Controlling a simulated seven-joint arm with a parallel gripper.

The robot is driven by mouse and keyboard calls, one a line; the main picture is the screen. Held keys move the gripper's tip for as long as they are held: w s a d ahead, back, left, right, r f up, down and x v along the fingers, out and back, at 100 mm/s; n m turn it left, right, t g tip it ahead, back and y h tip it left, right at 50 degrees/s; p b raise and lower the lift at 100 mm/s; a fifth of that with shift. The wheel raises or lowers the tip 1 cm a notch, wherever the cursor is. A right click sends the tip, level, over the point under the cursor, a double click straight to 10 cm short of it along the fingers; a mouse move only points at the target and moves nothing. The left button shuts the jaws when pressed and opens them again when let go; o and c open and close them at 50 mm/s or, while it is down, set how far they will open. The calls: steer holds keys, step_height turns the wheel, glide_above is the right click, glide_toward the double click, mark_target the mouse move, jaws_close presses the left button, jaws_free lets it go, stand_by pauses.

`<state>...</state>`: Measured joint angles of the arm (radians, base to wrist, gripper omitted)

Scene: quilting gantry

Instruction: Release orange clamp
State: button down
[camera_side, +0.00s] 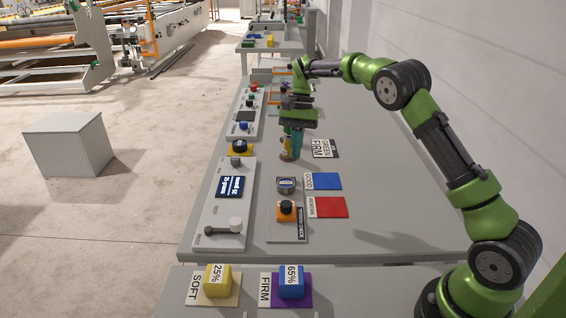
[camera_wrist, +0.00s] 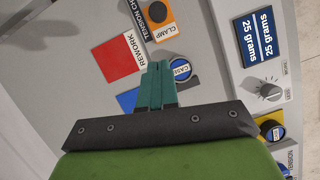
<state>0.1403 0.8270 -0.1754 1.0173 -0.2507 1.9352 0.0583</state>
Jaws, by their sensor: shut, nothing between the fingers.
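The orange clamp (camera_side: 287,217) is an orange block with a black knob on top, on the tension check plate near the front of the table. In the wrist view the clamp (camera_wrist: 166,32), labelled CLAMP, lies at the top, beyond my fingertips. A round case (camera_side: 286,186) with a dark labelled top sits just behind the clamp; in the wrist view the case (camera_wrist: 181,70) is beside my fingertips. My gripper (camera_side: 291,155) has teal fingers pointing down, well behind the clamp and apart from it. In the wrist view its fingers (camera_wrist: 157,68) are together and empty.
A red rework pad (camera_side: 328,207) and a blue pad (camera_side: 324,181) lie right of the plate. A small tan cylinder (camera_side: 285,149) stands by my fingers. A panel with a grey lever and display (camera_side: 229,187) is at left. The table's right side is clear.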

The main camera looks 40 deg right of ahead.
mark_target(287, 203)
steer(key=x, duration=0.3)
steer(key=w+x, duration=0.1)
steer(key=x, duration=0.2)
steer(key=d+x, duration=0.1)
steer(key=x, duration=0.2)
steer(key=shift+w+f, duration=0.25)
steer(key=shift+f, duration=0.15)
steer(key=shift+s+a+r, duration=0.1)
steer(key=shift+s+a, duration=0.2)
steer(key=shift+a, duration=0.2)
steer(key=shift+s+a+r, duration=0.15)
steer(key=shift+s+a, duration=0.15)
steer(key=shift+a, duration=0.15)
steer(key=shift+s+a, duration=0.4)
steer(key=shift+a, duration=0.2)
steer(key=shift+s+a, duration=0.9)
steer(key=shift+a, duration=0.2)
steer(key=shift+d, duration=0.1)
